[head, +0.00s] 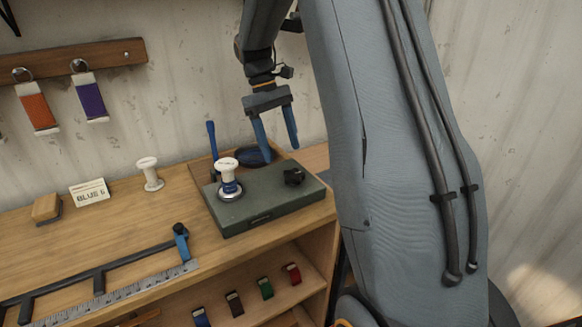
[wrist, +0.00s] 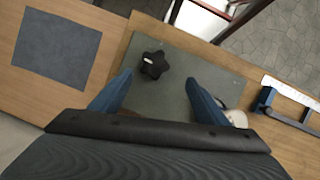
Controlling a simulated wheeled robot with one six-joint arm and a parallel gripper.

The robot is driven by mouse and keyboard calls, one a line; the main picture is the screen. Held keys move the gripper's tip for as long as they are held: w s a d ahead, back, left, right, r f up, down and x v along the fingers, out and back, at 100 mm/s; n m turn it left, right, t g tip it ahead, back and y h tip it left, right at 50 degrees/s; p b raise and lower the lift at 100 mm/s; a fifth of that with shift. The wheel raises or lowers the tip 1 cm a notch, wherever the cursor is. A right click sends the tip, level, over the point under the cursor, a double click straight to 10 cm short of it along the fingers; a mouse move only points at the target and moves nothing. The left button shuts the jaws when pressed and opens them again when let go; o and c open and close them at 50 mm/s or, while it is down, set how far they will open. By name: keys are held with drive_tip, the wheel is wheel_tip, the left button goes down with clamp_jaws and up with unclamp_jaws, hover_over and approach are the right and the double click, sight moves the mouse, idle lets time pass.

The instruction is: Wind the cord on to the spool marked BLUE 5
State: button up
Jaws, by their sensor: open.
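A white spool (head: 229,168) with a blue band, likely cord, stands upright on the grey-green winder box (head: 272,207). Its marking is too small to read. A black star knob (head: 294,176) sits on the box's right side and also shows in the wrist view (wrist: 154,64). A blue upright handle (head: 212,143) and a dark blue rounded thing (head: 254,156) are behind the spool. A white card (head: 90,192) reads BLUE and a digit I cannot read surely. My gripper (head: 277,146) is open and empty, above and behind the box; its blue fingers straddle the box's plate in the wrist view (wrist: 159,80).
Another white spool (head: 150,173) stands on the bench left of the winder. A rail with a ruler (head: 110,303) and blue-handled clamp (head: 181,240) lies in front. Coloured rolls (head: 265,288) sit on the shelf below. Orange (head: 37,108) and purple (head: 91,98) tags hang on the wall.

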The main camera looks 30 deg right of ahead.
sight(293, 174)
drive_tip(key=shift+d+p+x, duration=0.2)
drive_tip(key=shift+p+x, duration=0.2)
drive_tip(key=shift+x, duration=0.8)
drive_tip(key=shift+d+p+x, duration=0.2)
drive_tip(key=shift+p+x, duration=0.2)
drive_tip(key=shift+x, duration=0.8)
drive_tip(key=shift+d+p+x, duration=0.2)
drive_tip(key=shift+p+x, duration=0.2)
drive_tip(key=shift+x, duration=0.8)
drive_tip(key=shift+r, duration=0.1)
drive_tip(key=c, duration=1)
drive_tip(key=shift+w+d+m+g+y, duration=0.15)
drive_tip(key=shift+m+y, duration=0.25)
drive_tip(key=shift+m, duration=0.7)
drive_tip(key=shift+s+d+m+g+y, duration=0.15)
drive_tip(key=shift+m+y, duration=0.25)
drive_tip(key=shift+m, duration=0.7)
drive_tip(key=shift+c, duration=0.2)
